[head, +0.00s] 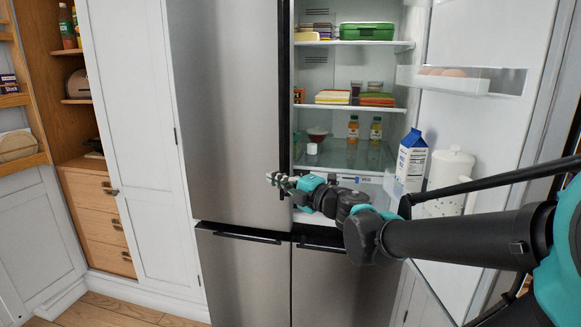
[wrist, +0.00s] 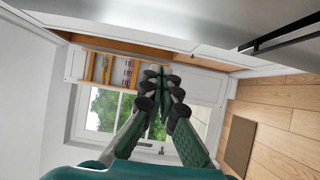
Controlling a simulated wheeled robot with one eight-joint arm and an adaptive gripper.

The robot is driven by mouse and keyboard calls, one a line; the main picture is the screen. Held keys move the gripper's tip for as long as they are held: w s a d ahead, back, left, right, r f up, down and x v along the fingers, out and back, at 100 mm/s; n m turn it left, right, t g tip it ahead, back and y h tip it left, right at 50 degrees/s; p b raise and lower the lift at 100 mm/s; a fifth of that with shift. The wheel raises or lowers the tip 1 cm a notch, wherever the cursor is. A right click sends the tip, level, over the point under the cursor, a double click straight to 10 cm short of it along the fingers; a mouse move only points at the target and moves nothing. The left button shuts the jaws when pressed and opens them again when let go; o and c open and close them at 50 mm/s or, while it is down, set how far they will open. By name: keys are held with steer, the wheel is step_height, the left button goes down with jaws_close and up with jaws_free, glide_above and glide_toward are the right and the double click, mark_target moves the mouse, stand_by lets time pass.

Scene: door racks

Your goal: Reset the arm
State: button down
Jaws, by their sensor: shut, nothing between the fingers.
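My gripper (head: 279,181) is in front of the fridge in the head view, by the lower end of the left door's dark handle; I cannot tell whether it touches it. In the wrist view my gripper (wrist: 163,75) has its two fingers together, with nothing between them. My arm reaches in from the right across the front of the fridge (head: 228,120). The fridge's right door stands open and its left door is shut.
The fridge shelves hold a green box (head: 367,31), two orange bottles (head: 353,130) and other food. A milk carton (head: 411,160) and a white canister (head: 449,180) stand by the open door (head: 480,105). A white cabinet (head: 135,130) is left. The wrist view shows a window (wrist: 103,108) and wood floor (wrist: 275,135).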

steer(key=w+d+f+m+t+h, duration=0.25)
steer(key=d+m+h, duration=0.35)
steer(key=d+m, duration=0.3)
steer(key=w+d+f+m+t+h, duration=0.25)
steer(key=d+m+h, duration=0.4)
steer(key=d, duration=0.45)
steer(key=s+d+f+m+g+h, duration=0.35)
steer(key=d+f+m, duration=0.25)
steer(key=f, duration=0.2)
steer(key=s+a+f+m+g+y, duration=0.2)
steer(key=s+f+m+g, duration=0.3)
steer(key=s+f+g, duration=0.5)
steer(key=s+f+y, duration=0.1)
steer(key=s+f, duration=0.6)
steer(key=f, duration=0.1)
steer(key=shift+s+a+f, duration=0.15)
steer(key=shift+a, duration=0.2)
